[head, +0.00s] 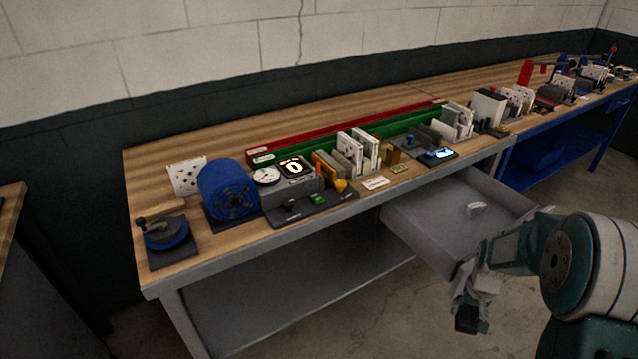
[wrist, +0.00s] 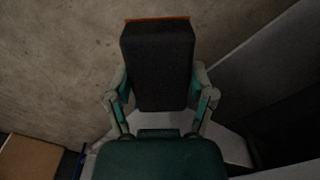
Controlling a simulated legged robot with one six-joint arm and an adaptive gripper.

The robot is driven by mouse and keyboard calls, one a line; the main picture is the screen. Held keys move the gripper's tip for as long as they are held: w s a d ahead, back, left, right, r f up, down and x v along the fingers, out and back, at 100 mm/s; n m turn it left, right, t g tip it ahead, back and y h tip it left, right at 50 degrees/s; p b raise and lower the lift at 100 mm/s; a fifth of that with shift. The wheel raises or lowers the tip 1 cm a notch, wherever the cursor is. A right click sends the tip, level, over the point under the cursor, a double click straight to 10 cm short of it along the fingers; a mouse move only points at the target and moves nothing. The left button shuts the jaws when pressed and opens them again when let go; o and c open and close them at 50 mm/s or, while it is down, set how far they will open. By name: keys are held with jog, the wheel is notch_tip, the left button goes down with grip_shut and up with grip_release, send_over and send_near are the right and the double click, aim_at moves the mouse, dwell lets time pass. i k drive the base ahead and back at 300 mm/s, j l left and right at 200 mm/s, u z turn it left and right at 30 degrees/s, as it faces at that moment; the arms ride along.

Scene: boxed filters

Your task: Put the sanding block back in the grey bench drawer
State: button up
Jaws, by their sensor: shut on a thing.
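The sanding block (wrist: 158,62) is a dark, near-black block with a thin orange edge at its far end. My gripper (wrist: 160,88) is shut on it, with one finger on each side in the wrist view. In the head view my gripper (head: 476,292) hangs at the lower right, in front of the bench, and the block (head: 466,319) shows as a small dark shape at its lower end. The grey bench drawer (head: 425,228) is pulled open under the bench top. My gripper is near its front corner, with the block apparently outside it over the floor.
A small pale object (head: 475,209), unclear in kind, shows in the drawer, whose floor is otherwise largely bare. The bench top (head: 330,112) carries a blue motor-like cylinder (head: 228,190), boxed filters (head: 358,148) and gauges. A blue bench (head: 560,160) stands to the right.

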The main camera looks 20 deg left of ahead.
aim_at(449, 217)
jog(key=u, duration=1.15)
jog(key=l+u, duration=0.35)
jog(key=i+l+u, duration=0.1)
jog(key=l+u, duration=0.55)
jog(key=i+l, duration=0.35)
jog(key=i, duration=0.15)
jog(key=k, duration=0.15)
